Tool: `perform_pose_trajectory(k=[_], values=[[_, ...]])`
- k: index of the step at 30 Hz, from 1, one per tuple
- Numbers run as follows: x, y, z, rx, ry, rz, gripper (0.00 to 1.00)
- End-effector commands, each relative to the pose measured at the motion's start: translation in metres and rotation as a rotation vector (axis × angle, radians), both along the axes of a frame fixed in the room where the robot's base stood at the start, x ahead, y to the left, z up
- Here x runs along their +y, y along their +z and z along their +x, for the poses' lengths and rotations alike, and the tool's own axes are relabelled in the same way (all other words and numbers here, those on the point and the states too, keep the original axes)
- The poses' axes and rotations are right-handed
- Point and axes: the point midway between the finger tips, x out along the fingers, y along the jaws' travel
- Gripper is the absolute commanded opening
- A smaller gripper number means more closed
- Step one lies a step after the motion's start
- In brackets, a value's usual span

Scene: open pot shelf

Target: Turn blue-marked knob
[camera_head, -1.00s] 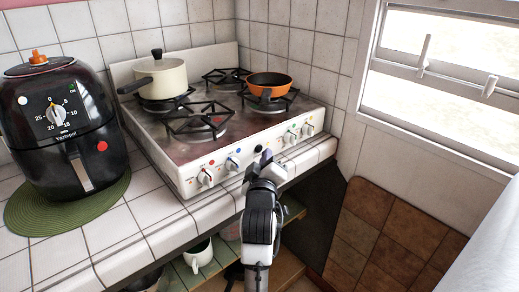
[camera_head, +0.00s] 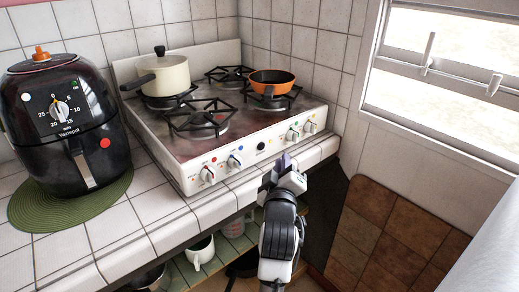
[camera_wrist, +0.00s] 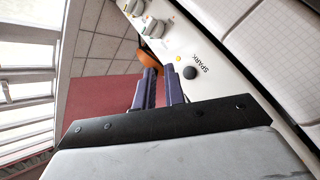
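The white knob with a blue dot above it (camera_head: 234,161) is on the stove's front panel, second from the left in the head view. It is not visible in the wrist view. My gripper (camera_head: 284,163) is in front of the panel's right half, right of the blue-marked knob and apart from it. In the wrist view its two purple fingers (camera_wrist: 160,88) have a narrow gap between them and hold nothing. The black spark button (camera_wrist: 190,73) shows just beyond the fingers.
The red-marked knob (camera_head: 207,174) is left of the blue-marked one. Two more knobs (camera_head: 292,134) (camera_head: 310,126) are at the right. A cream pot (camera_head: 165,78) and an orange pan (camera_head: 271,83) stand on the burners. A black air fryer (camera_head: 68,125) is at the left.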

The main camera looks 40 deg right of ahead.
Motion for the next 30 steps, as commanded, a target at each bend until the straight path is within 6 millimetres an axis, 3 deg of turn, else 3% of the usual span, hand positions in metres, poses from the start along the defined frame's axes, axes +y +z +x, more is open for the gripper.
perform_pose_trajectory(k=[1,5,9,21,30], values=[[-0.001,-0.001,-0.001,-0.017,0.005,0.027,0.18],[-0.003,-0.005,-0.003,-0.132,0.048,0.216,0.35],[-0.003,-0.014,-0.008,-0.340,0.117,0.575,0.51],[0.015,-0.024,-0.028,-0.884,0.218,1.713,0.51],[0.039,-0.017,-0.053,-1.143,0.123,2.588,0.51]])
